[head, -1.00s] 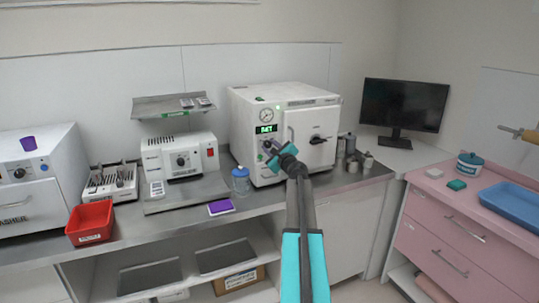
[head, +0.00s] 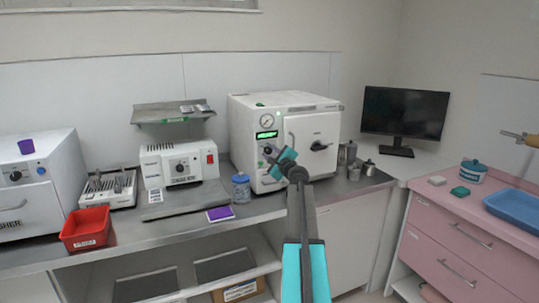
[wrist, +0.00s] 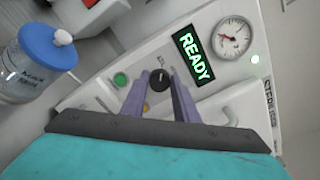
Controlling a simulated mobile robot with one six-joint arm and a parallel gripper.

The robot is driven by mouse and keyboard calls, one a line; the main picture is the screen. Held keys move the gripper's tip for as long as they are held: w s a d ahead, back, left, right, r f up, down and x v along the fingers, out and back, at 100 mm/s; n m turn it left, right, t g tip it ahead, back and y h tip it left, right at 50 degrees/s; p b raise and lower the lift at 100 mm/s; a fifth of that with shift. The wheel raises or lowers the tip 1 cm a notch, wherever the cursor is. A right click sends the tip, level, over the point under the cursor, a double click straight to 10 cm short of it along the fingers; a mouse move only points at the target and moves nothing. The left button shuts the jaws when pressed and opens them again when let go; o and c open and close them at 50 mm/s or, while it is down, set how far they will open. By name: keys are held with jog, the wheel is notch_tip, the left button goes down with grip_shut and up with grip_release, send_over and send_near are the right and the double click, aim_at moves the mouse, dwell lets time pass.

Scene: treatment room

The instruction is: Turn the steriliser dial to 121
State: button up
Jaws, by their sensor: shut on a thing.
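The steriliser (head: 312,112) is a white box on the counter, with a pressure gauge and a lit green display on its front. In the wrist view its display (wrist: 194,55) reads READY. The black round dial (wrist: 159,80) sits below the display, between my two fingers. My gripper (wrist: 160,88) is shut on the dial, one finger on each side. In the head view my gripper (head: 271,160) is at the left part of the steriliser's front and largely hides the dial. I cannot read the dial's scale or its setting.
A green button (wrist: 121,79) is close beside my fingers. A blue-lidded jar (head: 241,188) stands on the counter left of the steriliser. The steriliser's door handle (head: 320,146) is to the right. Metal canisters (head: 352,164) stand beyond it.

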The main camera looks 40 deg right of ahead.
jog(key=o, duration=1)
jog(key=shift+w+a+r, duration=0.1)
jog(key=shift+w, duration=0.05)
jog(key=shift+o, duration=0.2)
jog(key=shift+s, duration=0.2)
jog(key=shift+s, duration=0.15)
jog(key=b+v, duration=0.2)
jog(key=v, duration=1.1)
jog(key=shift+s+a, duration=0.1)
jog(key=shift+s, duration=0.1)
